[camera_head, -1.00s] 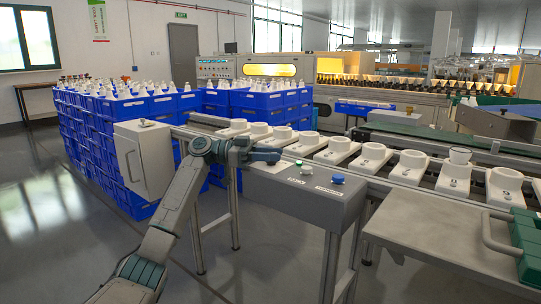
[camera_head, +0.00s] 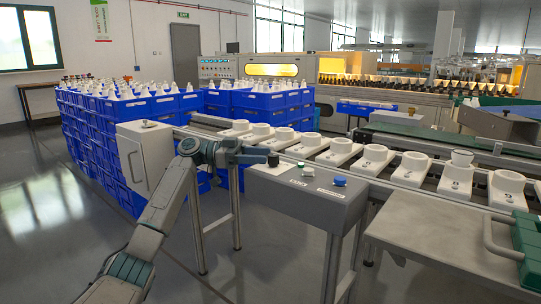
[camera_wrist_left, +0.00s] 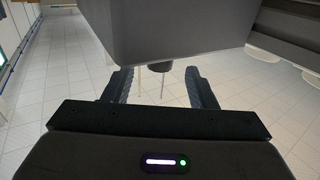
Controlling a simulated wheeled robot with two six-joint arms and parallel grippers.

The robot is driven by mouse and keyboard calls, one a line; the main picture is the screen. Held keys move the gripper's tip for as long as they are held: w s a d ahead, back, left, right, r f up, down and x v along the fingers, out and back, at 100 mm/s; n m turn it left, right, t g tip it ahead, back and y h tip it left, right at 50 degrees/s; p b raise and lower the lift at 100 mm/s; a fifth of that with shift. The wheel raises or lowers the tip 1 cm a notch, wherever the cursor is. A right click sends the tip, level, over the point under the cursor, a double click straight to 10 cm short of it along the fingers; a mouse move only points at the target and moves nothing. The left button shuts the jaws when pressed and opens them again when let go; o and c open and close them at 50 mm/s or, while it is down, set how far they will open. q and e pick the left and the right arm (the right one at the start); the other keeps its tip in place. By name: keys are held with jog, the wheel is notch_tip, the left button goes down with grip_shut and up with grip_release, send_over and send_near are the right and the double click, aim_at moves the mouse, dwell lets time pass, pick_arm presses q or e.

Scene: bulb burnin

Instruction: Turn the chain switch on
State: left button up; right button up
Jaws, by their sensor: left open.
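A grey control box (camera_head: 305,205) stands on legs beside the conveyor. On its sloped top are a black knob (camera_head: 273,159) at the left end, a small green-and-white button (camera_head: 307,172) in the middle and a blue button (camera_head: 340,181) at the right. Labels sit below the controls, too small to read. My left gripper (camera_head: 262,155) is open at the left end of the box, by the black knob. In the left wrist view, the dark knob (camera_wrist_left: 164,70) shows between the open fingers, with a gap on both sides. My right gripper is out of view.
A conveyor carries several white holders (camera_head: 338,150) behind the box. A grey cabinet (camera_head: 147,158) and stacked blue crates (camera_head: 95,125) stand to the left. A grey table (camera_head: 440,250) with a green case (camera_head: 530,245) is at the right. The floor in front is clear.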

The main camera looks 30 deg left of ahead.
pick_arm(q)
jog(key=v, duration=0.6)
jog(key=shift+s+a+p, duration=0.2)
jog(key=shift+a+p, duration=0.15)
